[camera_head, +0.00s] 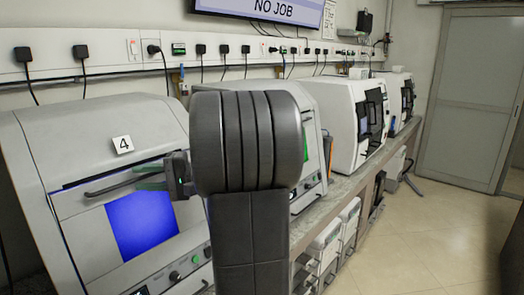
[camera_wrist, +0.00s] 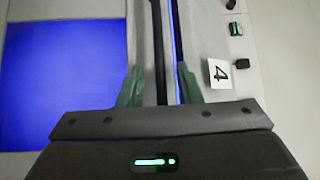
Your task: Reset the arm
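My gripper (camera_head: 151,177) is at the front of the grey machine marked 4 (camera_head: 45,135), partly hidden behind my arm in the head view. In the wrist view my gripper (camera_wrist: 160,72) has its two green fingers apart. The machine's dark door handle (camera_head: 115,185) runs between or just beyond the fingers; it also shows in the wrist view (camera_wrist: 158,40). I cannot tell whether a finger touches it. The machine's blue window (camera_head: 142,222) is below the handle, and the number 4 label (camera_head: 123,144) is above it.
More white machines (camera_head: 338,112) stand along the bench (camera_head: 345,185) to the right. Power plugs line the wall rail (camera_head: 110,60). A screen (camera_head: 265,10) reads NO JOB. Open tiled floor (camera_head: 420,245) lies at the right, before a grey door (camera_head: 470,105).

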